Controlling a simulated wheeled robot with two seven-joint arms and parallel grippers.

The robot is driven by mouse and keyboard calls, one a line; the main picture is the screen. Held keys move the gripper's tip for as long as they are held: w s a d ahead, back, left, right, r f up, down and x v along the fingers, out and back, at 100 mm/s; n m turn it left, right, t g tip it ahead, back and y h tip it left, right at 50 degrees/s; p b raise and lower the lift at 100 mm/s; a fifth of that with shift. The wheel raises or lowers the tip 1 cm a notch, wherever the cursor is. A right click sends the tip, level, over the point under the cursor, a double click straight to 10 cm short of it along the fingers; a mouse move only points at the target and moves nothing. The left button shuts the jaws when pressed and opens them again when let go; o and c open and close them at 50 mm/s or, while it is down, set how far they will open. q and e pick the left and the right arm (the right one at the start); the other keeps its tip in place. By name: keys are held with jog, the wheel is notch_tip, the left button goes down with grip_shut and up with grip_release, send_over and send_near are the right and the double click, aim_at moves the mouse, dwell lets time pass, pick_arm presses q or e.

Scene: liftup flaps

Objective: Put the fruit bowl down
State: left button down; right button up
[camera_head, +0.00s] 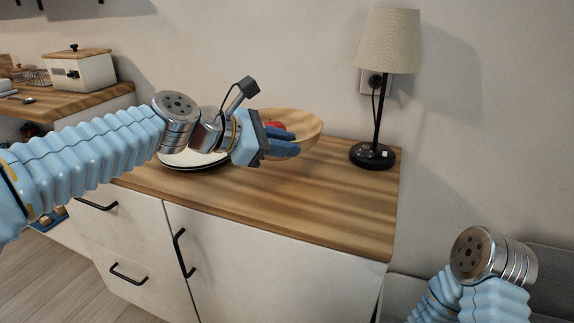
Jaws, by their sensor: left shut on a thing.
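The wooden fruit bowl (309,125) is over the back part of the wooden cabinet top, with a red fruit (275,125) showing inside. My left gripper (290,140) reaches in from the left and is shut on the bowl's near side. The gripper hides the bowl's left part and underside, so I cannot tell whether the bowl touches the wood. My right arm shows at the lower right, but its gripper is out of view.
A lamp (379,95) with a black base stands at the cabinet's back right. White plates (190,160) lie left of the bowl, partly under my left arm. The wooden cabinet top (330,205) is clear in front and to the right. A white bread box (78,70) stands on another counter.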

pick_arm(q)
jog(key=shift+w+d+f, duration=0.2)
jog(key=shift+w+f, duration=0.25)
jog(key=shift+f, duration=0.15)
jog(key=shift+w+d+f, duration=0.15)
jog(key=shift+w+f, duration=0.3)
jog(key=shift+f, duration=0.1)
jog(key=shift+w+d+f+b, duration=0.15)
jog(key=shift+f+b, duration=0.15)
jog(key=shift+f, duration=0.65)
jog(key=shift+w+a+f+b, duration=0.15)
jog(key=shift+f+b, duration=0.15)
jog(key=shift+f, duration=0.6)
jog(key=shift+d, duration=0.1)
jog(key=shift+f, duration=0.2)
jog(key=c, duration=1.1)
grip_release()
jog(key=shift+o, duration=0.2)
jog(key=shift+r, duration=0.25)
jog(key=v, duration=1.2)
